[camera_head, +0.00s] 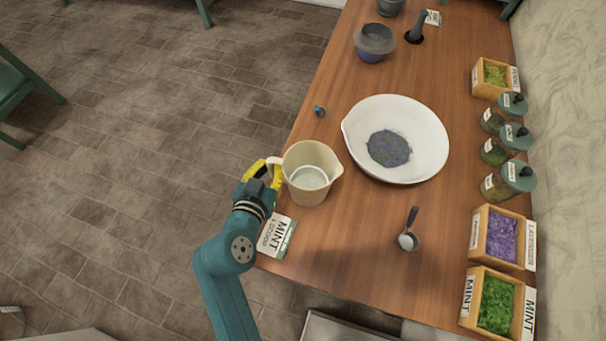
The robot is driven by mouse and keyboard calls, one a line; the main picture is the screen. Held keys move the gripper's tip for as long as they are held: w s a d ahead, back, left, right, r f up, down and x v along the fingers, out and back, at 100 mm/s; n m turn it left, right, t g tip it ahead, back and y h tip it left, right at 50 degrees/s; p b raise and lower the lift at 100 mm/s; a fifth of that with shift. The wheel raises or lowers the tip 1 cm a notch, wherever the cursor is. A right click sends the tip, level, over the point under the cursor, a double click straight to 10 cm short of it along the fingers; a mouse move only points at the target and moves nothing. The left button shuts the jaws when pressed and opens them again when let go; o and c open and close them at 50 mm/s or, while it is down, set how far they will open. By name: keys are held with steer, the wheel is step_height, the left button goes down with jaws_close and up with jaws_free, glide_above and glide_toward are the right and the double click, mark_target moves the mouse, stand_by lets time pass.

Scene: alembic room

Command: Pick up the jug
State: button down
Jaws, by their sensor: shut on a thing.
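The cream jug (309,172) is at the left edge of the wooden table, upright, with its handle on the left and its spout at the upper right. Some pale content or its bare bottom shows inside; I cannot tell which. My gripper (271,171), with yellow fingers, is at the jug's handle side and shut on the jug. The fingertips are partly hidden by the handle and the wrist. I cannot tell whether the jug's base touches the table.
A wide white bowl (425,135) with purple-green herbs stands close right of the jug. A mint card (277,238) lies below it. A small scoop (409,238), herb boxes (498,235) and lidded jars (505,181) are to the right. A small blue item (319,110) lies above.

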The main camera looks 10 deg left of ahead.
steer(key=shift+r, duration=0.15)
steer(key=shift+r+p, duration=1.45)
steer(key=shift+r, duration=3.4)
